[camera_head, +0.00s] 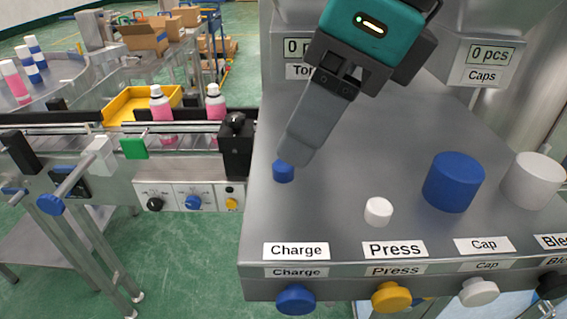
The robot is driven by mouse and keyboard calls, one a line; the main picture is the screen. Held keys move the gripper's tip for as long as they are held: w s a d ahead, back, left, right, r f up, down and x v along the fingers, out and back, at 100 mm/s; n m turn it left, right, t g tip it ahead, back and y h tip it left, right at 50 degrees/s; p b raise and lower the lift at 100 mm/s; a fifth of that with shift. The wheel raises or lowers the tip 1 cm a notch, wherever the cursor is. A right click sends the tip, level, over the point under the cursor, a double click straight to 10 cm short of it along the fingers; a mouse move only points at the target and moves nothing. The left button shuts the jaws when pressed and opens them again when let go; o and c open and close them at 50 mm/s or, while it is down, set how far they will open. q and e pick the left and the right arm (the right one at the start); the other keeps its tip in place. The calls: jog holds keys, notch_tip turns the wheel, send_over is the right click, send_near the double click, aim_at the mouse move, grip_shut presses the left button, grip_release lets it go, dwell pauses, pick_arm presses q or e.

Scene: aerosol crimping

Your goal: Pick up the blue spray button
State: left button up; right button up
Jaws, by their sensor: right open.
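The small blue spray button (283,174) stands on the grey metal table (330,220), behind the "Charge" label. My right gripper (294,157) reaches down from the top of the camera_head view, with its fingertips right at the button's top and covering part of it. The jaws are open; from this angle the fingers overlap, so I cannot tell whether they touch the button or stand on both sides of it. My left gripper is not in view.
A small white button (379,211) stands behind the "Press" label. A large blue cap (453,182) and a white cap (536,180) stand further right. The conveyor (130,165) with pink bottles (160,108) runs at left. Bare table lies between the small buttons.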

aim_at(279, 176)
jog(key=x, duration=0.4)
jog(key=shift+f, duration=0.1)
jog(key=shift+c, duration=0.4)
grip_shut()
